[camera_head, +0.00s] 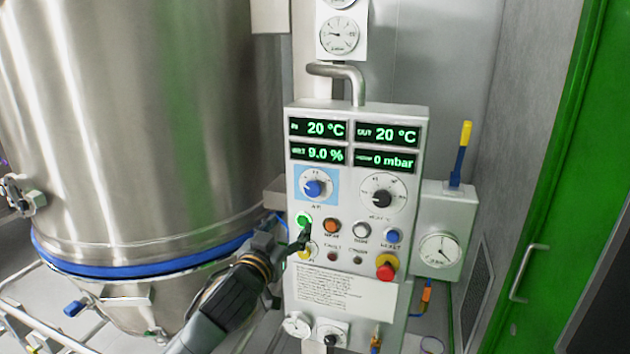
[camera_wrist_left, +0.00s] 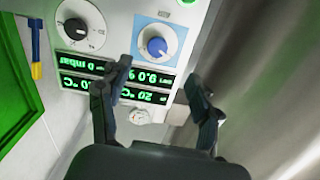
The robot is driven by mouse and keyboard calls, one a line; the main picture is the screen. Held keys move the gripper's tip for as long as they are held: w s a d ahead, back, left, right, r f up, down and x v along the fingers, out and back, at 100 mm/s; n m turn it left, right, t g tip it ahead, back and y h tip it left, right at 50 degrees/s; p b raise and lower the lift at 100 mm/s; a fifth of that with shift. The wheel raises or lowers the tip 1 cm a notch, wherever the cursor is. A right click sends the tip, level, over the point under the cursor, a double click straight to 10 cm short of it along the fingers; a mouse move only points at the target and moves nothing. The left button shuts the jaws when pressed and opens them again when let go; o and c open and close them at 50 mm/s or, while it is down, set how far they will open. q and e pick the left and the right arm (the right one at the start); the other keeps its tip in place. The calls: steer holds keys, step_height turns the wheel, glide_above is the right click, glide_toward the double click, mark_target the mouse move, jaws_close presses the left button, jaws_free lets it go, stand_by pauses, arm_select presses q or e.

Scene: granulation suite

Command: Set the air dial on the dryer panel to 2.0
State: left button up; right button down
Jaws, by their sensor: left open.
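The dryer panel (camera_head: 292,190) is a pale upright box. Its air dial (camera_head: 315,187) is a blue knob on a white scale with a light-blue backing, at the panel's upper left. The setting is too small to read. My left gripper (camera_head: 302,240) is in front of the panel's lower left, below the dial, by the green and yellow buttons. In the left wrist view, the picture is upside down; the blue dial (camera_wrist_left: 157,46) shows beyond the open, empty fingers (camera_wrist_left: 160,82), apart from them. My right gripper is not in view.
A black dial (camera_head: 382,192) sits right of the blue one, under green displays (camera_head: 390,134). Several buttons and a red emergency stop (camera_head: 387,266) are below. A steel vessel (camera_head: 130,120) stands close on the left. A gauge box (camera_head: 440,245) is on the right.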

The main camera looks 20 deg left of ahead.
arm_select(q)
steer(key=r, duration=0.2)
steer(key=p, duration=0.2)
glide_toward(312, 190)
steer(key=w+p, duration=0.3)
steer(key=w, duration=0.3)
steer(key=shift+w, duration=0.4)
steer(key=shift+w+d+f, duration=0.1)
steer(key=shift+w, duration=0.5)
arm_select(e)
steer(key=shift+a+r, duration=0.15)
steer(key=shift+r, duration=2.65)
arm_select(q)
steer(key=c, duration=1.2)
steer(key=shift+o, duration=0.2)
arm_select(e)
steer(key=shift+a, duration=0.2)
